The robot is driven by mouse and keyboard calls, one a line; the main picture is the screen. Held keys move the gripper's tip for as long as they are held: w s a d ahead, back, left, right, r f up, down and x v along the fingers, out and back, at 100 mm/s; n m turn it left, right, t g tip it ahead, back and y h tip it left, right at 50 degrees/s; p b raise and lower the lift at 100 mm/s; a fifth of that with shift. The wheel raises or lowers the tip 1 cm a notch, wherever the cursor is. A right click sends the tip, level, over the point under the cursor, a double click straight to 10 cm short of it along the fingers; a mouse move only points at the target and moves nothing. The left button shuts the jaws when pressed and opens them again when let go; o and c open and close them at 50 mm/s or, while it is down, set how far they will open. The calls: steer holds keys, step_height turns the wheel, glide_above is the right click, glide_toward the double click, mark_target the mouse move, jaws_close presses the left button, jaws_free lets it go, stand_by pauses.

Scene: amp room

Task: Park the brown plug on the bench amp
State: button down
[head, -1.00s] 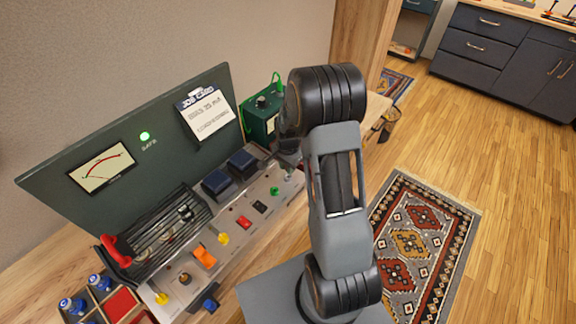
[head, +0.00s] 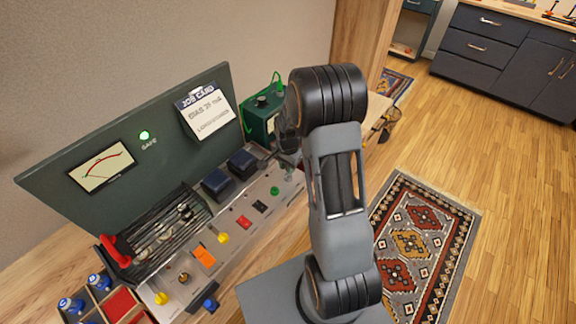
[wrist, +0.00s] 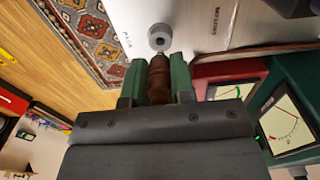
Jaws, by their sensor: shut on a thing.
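The bench amp shows in the head view as a pale metal deck (head: 232,210) with a dark green upright panel behind it. My gripper (wrist: 160,72) is shut on the brown plug (wrist: 159,84) in the wrist view, with a green finger on each side of it. The plug points at a round grey socket (wrist: 160,37) beside a "PARK" label on the pale deck (wrist: 215,18). The plug's tip is very close to the socket. I cannot tell if it touches or enters it. In the head view my arm hides the plug.
The deck carries a yellow knob (head: 222,238), a red jack (head: 243,222), a black jack (head: 260,206), a green knob (head: 275,190) and an orange switch (head: 203,256). A green meter box (head: 262,122) stands behind my gripper. A patterned rug (head: 425,240) lies on the floor.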

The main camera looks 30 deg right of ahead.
steer(key=shift+f+b, duration=1.45)
steer(key=shift+f, duration=0.3)
stand_by(0.8)
steer(key=c, duration=0.9)
jaws_free()
step_height(320, 180, up, 14)
steer(key=shift+f+b, duration=0.1)
steer(key=shift+b, duration=0.35)
steer(key=shift+n, duration=0.4)
steer(key=s+a+r+n+t, duration=0.1)
steer(key=s+a+r+n, duration=0.1)
steer(key=s+a+n, duration=0.1)
steer(key=s+a+r+n+t, duration=0.1)
steer(key=s+a+r+n, duration=0.2)
steer(key=s+n, duration=0.2)
steer(key=s+a+r+n+t, duration=0.2)
steer(key=s+a+n, duration=0.1)
steer(key=s, duration=0.5)
steer(key=shift+a+r+n, duration=0.1)
steer(key=shift+r+n, duration=0.05)
steer(key=shift+n, duration=0.45)
